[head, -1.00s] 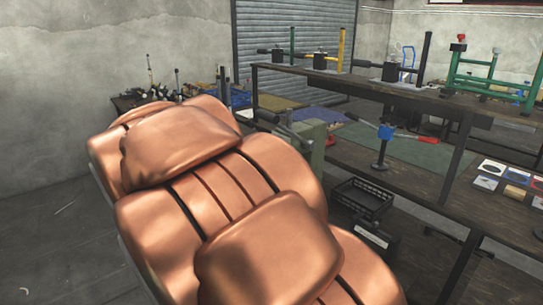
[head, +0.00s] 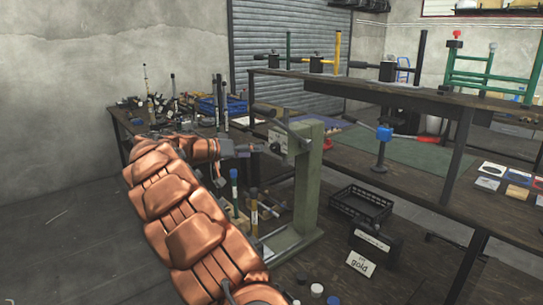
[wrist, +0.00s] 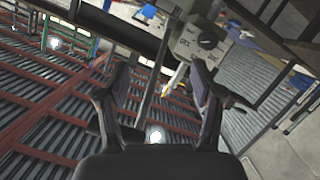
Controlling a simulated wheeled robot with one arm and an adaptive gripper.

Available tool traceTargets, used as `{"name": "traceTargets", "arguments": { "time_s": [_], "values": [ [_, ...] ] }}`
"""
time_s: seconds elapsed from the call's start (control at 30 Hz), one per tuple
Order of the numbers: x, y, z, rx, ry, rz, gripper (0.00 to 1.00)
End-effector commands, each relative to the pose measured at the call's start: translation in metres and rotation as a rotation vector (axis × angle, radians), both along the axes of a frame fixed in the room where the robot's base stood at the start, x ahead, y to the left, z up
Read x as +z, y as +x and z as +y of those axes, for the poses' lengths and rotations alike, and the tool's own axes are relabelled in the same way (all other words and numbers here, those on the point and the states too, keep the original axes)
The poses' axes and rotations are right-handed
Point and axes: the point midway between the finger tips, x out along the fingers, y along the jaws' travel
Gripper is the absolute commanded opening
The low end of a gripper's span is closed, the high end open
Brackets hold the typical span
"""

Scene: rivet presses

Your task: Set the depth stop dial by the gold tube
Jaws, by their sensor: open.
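A yellow upright tube (head: 337,52) stands on the upper shelf. A card reading "gold" (head: 360,264) leans below.
A black crate (head: 360,204) and a dark box (head: 376,245) stand right of the press. Several bottles and tools crowd the press base. A cluttered table (head: 130,122) is behind my arm. A blue-topped post (head: 383,135) stands on the bench. Floor at left is clear.

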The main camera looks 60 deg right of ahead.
Motion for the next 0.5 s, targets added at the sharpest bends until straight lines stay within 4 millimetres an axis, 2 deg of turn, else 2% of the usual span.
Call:
{"name": "traceTargets", "arguments": {
  "time_s": [0.03, 0.2, 0.4, 0.5],
  "values": [
    [-0.012, 0.008, -0.013, -0.005, -0.036, -0.019, 0.66],
    [-0.026, 0.034, -0.049, -0.005, -0.169, -0.122, 0.66],
    [-0.049, 0.056, -0.084, 0.003, -0.295, -0.259, 0.66],
    [-0.056, 0.062, -0.096, 0.006, -0.342, -0.324, 0.66]
  ]
}}
